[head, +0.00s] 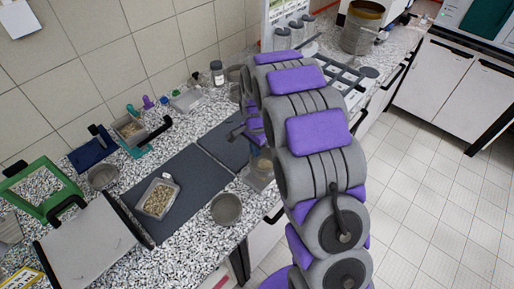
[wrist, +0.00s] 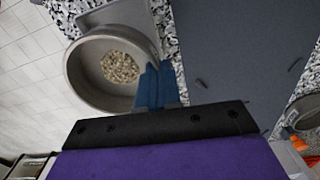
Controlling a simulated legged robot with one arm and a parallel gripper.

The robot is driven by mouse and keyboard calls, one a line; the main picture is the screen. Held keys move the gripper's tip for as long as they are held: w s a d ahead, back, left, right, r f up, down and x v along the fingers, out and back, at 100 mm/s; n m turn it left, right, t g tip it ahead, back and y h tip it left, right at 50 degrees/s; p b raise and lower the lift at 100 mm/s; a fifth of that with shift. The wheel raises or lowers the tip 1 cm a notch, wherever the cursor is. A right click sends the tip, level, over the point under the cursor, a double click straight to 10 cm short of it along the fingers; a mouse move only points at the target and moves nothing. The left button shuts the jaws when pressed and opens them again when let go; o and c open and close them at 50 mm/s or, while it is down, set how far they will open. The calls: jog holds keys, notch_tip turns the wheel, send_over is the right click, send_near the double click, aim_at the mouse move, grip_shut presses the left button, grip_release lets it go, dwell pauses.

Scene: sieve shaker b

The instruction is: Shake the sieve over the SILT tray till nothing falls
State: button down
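In the wrist view, the sieve (wrist: 76,84) is a round grey metal bowl with a pile of tan grains (wrist: 121,67) in its middle. My gripper (wrist: 156,84) has its blue fingers close together on the sieve's right wall, shut on it. A pale tray edge (wrist: 112,12) shows behind the sieve at the top, mostly hidden. In the head view, my arm hides most of the gripper and sieve. A clear tray (head: 258,180) shows beside the arm at the counter's front edge. I cannot read a SILT label or see any grains falling.
A tray of gravel (head: 158,198) sits on the dark mat (head: 190,165). Round metal pans stand at the mat's front (head: 226,209) and left (head: 102,176). A green frame (head: 42,190) and grey board (head: 88,248) are at far left. A jar (head: 217,72) stands by the wall.

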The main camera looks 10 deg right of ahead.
jog(key=shift+a, duration=0.9)
jog(key=shift+d, duration=1.35)
jog(key=shift+a+p, duration=0.4)
jog(key=shift+a, duration=0.95)
jog(key=shift+d, duration=1.35)
jog(key=shift+a+p, duration=0.3)
jog(key=shift+a, duration=1.05)
